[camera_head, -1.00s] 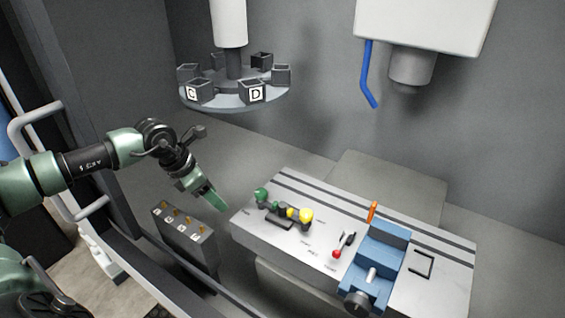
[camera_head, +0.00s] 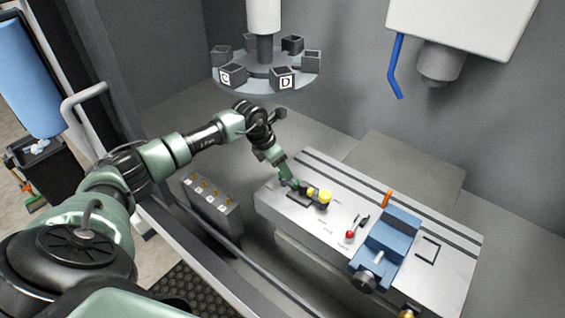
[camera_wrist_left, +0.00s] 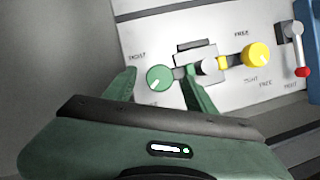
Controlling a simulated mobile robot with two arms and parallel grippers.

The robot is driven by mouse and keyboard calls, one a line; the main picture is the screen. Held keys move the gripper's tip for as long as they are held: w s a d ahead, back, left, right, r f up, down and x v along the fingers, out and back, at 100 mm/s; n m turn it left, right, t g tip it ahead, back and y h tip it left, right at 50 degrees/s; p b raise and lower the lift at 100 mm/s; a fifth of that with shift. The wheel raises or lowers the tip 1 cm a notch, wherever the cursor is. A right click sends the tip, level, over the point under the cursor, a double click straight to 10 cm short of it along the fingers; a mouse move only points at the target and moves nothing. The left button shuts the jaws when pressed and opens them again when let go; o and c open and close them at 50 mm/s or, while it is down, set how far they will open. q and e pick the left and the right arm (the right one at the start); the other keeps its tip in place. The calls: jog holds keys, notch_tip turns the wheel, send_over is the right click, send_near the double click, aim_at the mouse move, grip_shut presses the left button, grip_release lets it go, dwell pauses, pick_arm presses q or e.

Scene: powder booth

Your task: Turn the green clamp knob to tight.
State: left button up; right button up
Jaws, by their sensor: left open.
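The green clamp knob (camera_wrist_left: 160,78) is a round green ball on a lever on the grey machine table, with a white mark on it. In the head view my left gripper (camera_head: 289,181) is at the left end of the table and hides the knob. In the left wrist view my left gripper (camera_wrist_left: 160,82) is open, with one finger on each side of the green knob. I cannot tell whether the fingers touch it. The label beside the knob reads "TIGHT" or similar and is only partly legible. My right gripper is not in view.
A yellow knob (camera_head: 324,196) sits right of the green one. A red-tipped lever (camera_head: 350,235) and a blue vise (camera_head: 388,245) with an orange handle (camera_head: 387,199) stand further right. A tool carousel (camera_head: 262,84) hangs above; a grey block (camera_head: 210,205) stands left of the table.

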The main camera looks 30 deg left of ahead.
pick_arm(q)
jog(key=shift+w+d+f, duration=0.1)
jog(key=shift+w+f, duration=0.1)
jog(key=shift+f, duration=0.4)
